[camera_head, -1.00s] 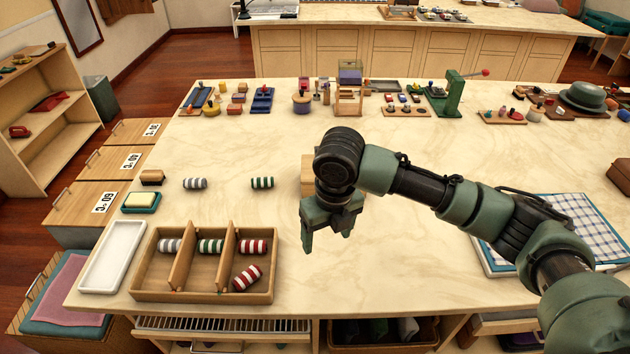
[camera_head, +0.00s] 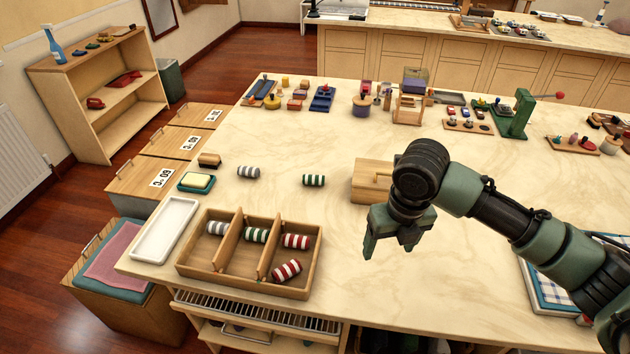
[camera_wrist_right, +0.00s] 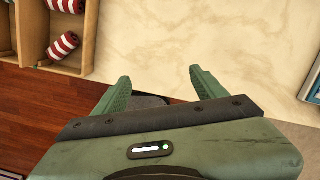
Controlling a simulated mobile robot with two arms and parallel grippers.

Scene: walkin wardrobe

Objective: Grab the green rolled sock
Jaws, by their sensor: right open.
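A green-and-white striped rolled sock (camera_head: 313,180) lies on the open table behind the divided wooden tray (camera_head: 222,272). Another green striped roll (camera_head: 256,235) lies in the tray's middle compartment. A grey striped roll (camera_head: 216,228) is in the left compartment, and two red striped rolls (camera_head: 296,241) are in the right one. My right gripper (camera_head: 388,250) is open and empty above the table, right of the tray and nearer the front than the loose green sock. The right wrist view shows its spread fingers (camera_wrist_right: 160,77) with nothing between them. My left gripper is not in view.
A loose grey striped roll (camera_head: 248,172) lies left of the loose green sock. A wooden box (camera_head: 370,182) stands to its right, partly behind my right arm. Several small items line the back.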

